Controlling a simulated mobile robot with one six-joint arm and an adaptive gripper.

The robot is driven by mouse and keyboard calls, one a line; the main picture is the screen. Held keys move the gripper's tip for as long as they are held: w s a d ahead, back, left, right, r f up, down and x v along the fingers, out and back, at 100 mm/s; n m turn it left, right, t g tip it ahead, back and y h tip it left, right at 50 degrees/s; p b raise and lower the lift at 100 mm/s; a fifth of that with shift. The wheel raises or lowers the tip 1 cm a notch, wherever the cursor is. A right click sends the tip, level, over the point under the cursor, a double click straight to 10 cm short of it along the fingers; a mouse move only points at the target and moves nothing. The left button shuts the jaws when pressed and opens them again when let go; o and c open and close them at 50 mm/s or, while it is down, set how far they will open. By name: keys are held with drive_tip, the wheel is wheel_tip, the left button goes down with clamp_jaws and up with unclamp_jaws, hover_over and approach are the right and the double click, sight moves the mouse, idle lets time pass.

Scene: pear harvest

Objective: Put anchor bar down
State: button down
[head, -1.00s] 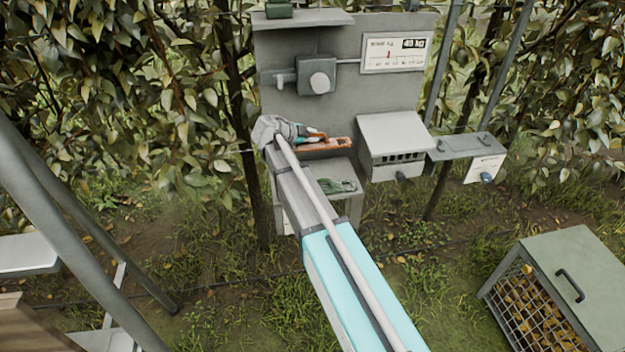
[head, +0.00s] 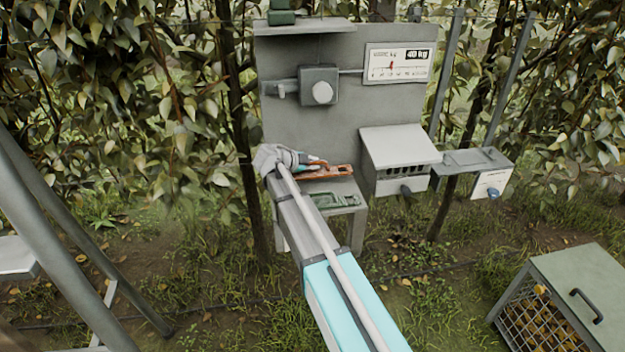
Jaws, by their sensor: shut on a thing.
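My gripper (head: 314,161) is at the end of my arm, in front of the grey upright panel. It is shut on an orange-brown bar (head: 333,171), which I take to be the anchor bar. The bar lies roughly level, just over or on the back of a small grey stand (head: 352,210); I cannot tell whether it touches the stand. My wrist hides the bar's left end and part of the jaws.
A green item (head: 330,201) lies on the stand. The grey panel (head: 345,115) rises behind, with a scale display (head: 397,64). A vented grey box (head: 400,150) and a small tray (head: 470,160) are to the right. A mesh crate (head: 575,280) stands at lower right.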

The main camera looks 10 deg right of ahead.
sight(312, 173)
drive_tip(key=shift+f, duration=0.25)
drive_tip(key=shift+f+b, duration=1.8)
drive_tip(key=shift+b, duration=0.15)
drive_tip(key=shift+f, duration=0.15)
drive_tip(key=c, duration=0.6)
unclamp_jaws()
drive_tip(key=shift+c, duration=0.2)
